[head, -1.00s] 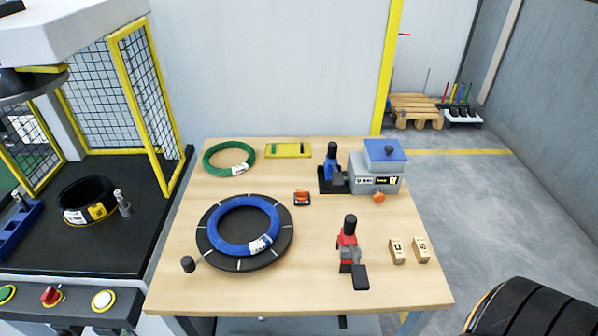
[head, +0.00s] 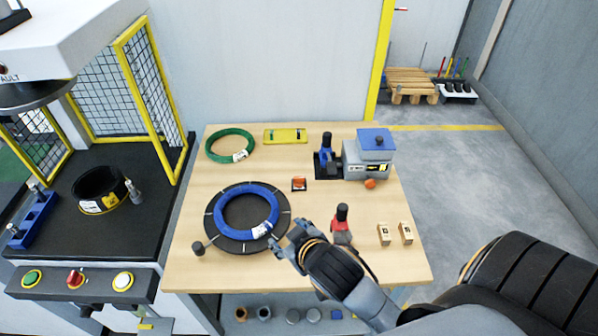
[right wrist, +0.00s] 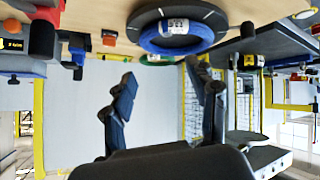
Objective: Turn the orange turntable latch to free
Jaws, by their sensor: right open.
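My right gripper (head: 284,243) is over the front of the table, near the turntable's right edge and in front of the latch. In the right wrist view its fingers (right wrist: 160,73) are apart with nothing between them. My left gripper is not in view.
A red tool (head: 342,215) stands close behind my right arm, with two wooden blocks (head: 395,234) to its right. A grey box with a blue lid (head: 376,142) is at the back right, a green coil (head: 211,153) at the back left. The turntable's black knob (head: 198,248) sticks up front left.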

